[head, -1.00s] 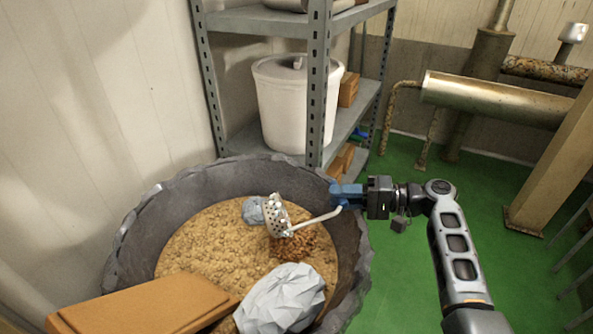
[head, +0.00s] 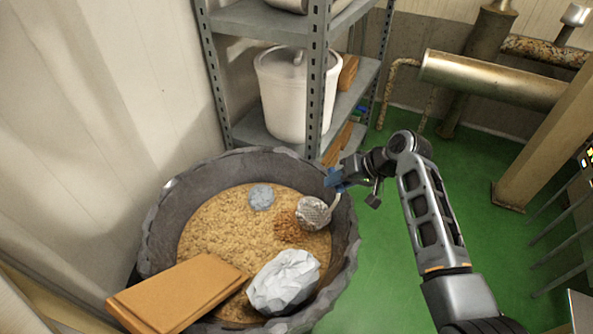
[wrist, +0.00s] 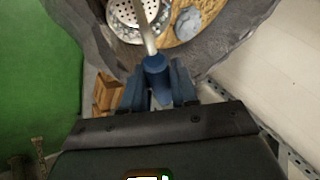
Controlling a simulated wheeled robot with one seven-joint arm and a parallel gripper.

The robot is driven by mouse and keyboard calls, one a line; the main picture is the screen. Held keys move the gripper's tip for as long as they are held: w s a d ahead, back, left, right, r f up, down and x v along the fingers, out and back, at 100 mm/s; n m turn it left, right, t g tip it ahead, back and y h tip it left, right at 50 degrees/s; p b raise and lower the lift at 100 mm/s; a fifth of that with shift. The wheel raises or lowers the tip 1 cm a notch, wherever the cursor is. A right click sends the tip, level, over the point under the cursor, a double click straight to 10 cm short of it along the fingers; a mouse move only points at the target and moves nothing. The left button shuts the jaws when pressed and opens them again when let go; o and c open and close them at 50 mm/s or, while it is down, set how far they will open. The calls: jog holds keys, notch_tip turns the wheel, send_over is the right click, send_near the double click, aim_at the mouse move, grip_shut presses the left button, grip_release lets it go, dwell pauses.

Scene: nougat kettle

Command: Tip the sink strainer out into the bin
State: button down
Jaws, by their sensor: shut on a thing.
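The bin (head: 163,215) is a large dark round tub with a ragged rim, nearly full of tan crumbly matter. The sink strainer (head: 313,212) is a pale perforated bowl on a thin handle (head: 335,200), held over the right part of the bin. A patch of darker brown bits (head: 286,222) lies on the fill just left of it. My gripper (head: 335,179) is shut on the handle near the bin's right rim. In the wrist view the blue jaws (wrist: 157,85) grip the handle, and the tilted strainer (wrist: 127,12) is partly cut off; no heap shows in it.
In the bin lie an orange-brown board (head: 180,292) overhanging the front rim, crumpled pale paper (head: 284,280) and a grey lump (head: 262,196). A metal shelf (head: 313,100) with a white bucket (head: 285,90) stands close behind. Green floor (head: 390,270) is clear at right.

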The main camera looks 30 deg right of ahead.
notch_tip(320, 180, up, 2)
jog(key=g+h+p, duration=0.1)
jog(key=h+p, duration=0.2)
jog(key=p, duration=0.1)
jog(key=shift+a+n+h, duration=0.1)
jog(key=shift+n+h, duration=0.2)
jog(key=shift+n, duration=0.1)
jog(key=shift+f+g+h+p, duration=0.15)
jog(key=shift+g+h+p, duration=0.15)
jog(key=shift+h+p, duration=0.3)
